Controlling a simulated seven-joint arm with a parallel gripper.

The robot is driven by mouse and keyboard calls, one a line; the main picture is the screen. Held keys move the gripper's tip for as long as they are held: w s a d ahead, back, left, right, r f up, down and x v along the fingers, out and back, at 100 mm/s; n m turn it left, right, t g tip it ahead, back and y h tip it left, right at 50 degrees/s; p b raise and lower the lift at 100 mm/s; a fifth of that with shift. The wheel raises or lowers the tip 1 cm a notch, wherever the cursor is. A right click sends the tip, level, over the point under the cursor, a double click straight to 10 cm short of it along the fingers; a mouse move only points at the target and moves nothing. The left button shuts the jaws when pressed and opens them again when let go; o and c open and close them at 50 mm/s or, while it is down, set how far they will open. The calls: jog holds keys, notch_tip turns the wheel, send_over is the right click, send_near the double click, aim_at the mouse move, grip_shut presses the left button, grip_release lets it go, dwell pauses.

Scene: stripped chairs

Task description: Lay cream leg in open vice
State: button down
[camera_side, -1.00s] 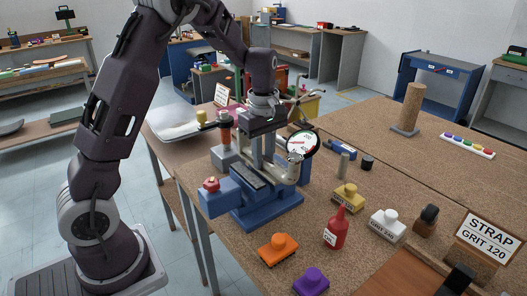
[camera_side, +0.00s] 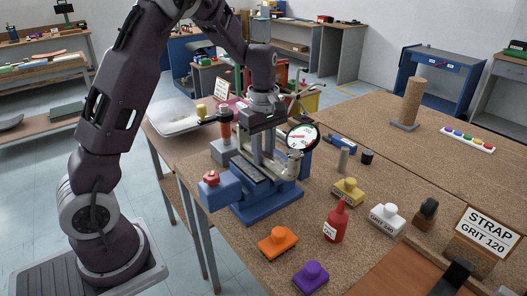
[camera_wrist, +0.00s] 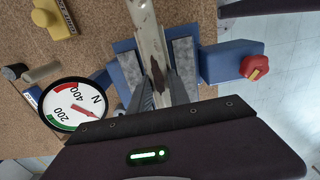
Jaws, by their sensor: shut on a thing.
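The cream leg (camera_wrist: 148,30) is long and pale with a dark patch near my fingers. My gripper (camera_wrist: 165,92) is shut on it, with a finger on either side. In the side view my gripper (camera_side: 263,150) points down over the blue vice (camera_side: 268,208), and part of the leg shows beside the fingers. In the wrist view the vice's grey jaws (camera_wrist: 184,65) stand apart, and the leg lies lengthwise in line with the gap between them. I cannot tell whether it rests on the vice. The leg's near end is hidden by my gripper.
A round dial gauge (camera_side: 302,136) stands close to the vice. A red knob (camera_side: 211,178) tops the vice's near end. An orange block (camera_side: 278,242), a red bottle (camera_side: 336,222) and a yellow block (camera_side: 348,192) stand in front and right. The far bench is mostly clear.

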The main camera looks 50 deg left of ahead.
jog(key=shift+f, duration=0.2)
jog(key=c, duration=1.1)
grip_release()
jog(key=shift+c, duration=0.2)
notch_tip(320, 180, up, 7)
jog(key=shift+r, duration=0.1)
jog(key=s+d+r+m+t, duration=0.2)
jog(key=s+d+r+m, duration=0.55)
jog(key=s, duration=0.25)
jog(key=s+d+m+t, duration=0.3)
jog(key=s+m, duration=0.7)
jog(key=s, duration=0.4)
jog(key=shift+d+f+t, duration=0.3)
jog(key=shift+d+f, duration=0.05)
jog(key=shift+d, duration=0.05)
